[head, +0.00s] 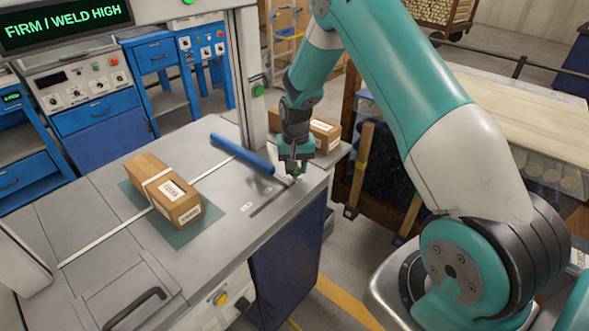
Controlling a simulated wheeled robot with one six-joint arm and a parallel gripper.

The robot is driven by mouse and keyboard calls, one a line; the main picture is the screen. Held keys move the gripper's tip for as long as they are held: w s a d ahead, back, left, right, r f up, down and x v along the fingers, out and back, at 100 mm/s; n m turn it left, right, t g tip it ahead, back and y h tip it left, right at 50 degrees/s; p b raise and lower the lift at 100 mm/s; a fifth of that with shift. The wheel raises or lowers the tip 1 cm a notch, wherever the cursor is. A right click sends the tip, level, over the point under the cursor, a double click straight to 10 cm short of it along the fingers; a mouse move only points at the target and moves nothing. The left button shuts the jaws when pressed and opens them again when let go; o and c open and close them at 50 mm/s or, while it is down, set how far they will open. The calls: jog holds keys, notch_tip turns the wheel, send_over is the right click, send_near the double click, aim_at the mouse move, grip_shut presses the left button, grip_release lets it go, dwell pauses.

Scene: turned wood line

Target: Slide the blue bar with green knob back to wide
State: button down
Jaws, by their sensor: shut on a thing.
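The blue bar (241,154) lies across the grey machine table (225,175), slanting from upper left down to the right, behind the strapped carton. My gripper (295,173) is at the bar's right end, pointing down, close to a dark slot (270,200) in the table top. It is shut on the green knob, which is mostly hidden by the fingers; only a little green shows there. The slot runs from the gripper toward the lower left.
A brown carton (160,187) with a white strap sits on a dark green mat (184,236), left of the slot. Another carton (325,135) is behind my gripper. A grey upright (250,80) stands behind the bar. A display (65,22) reads "FIRM | WELD HIGH".

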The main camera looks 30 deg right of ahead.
jog(key=shift+d, duration=0.3)
jog(key=c, duration=0.8)
grip_release()
jog(key=shift+d, duration=0.1)
jog(key=shift+o, duration=0.2)
jog(key=shift+r, duration=0.1)
jog(key=shift+w+a+r, duration=0.1)
jog(key=shift+a+r, duration=0.1)
jog(key=shift+r, duration=0.05)
notch_tip(320, 180, up, 17)
jog(key=b, duration=0.1)
jog(key=shift+b, duration=0.4)
jog(key=shift+f, duration=0.1)
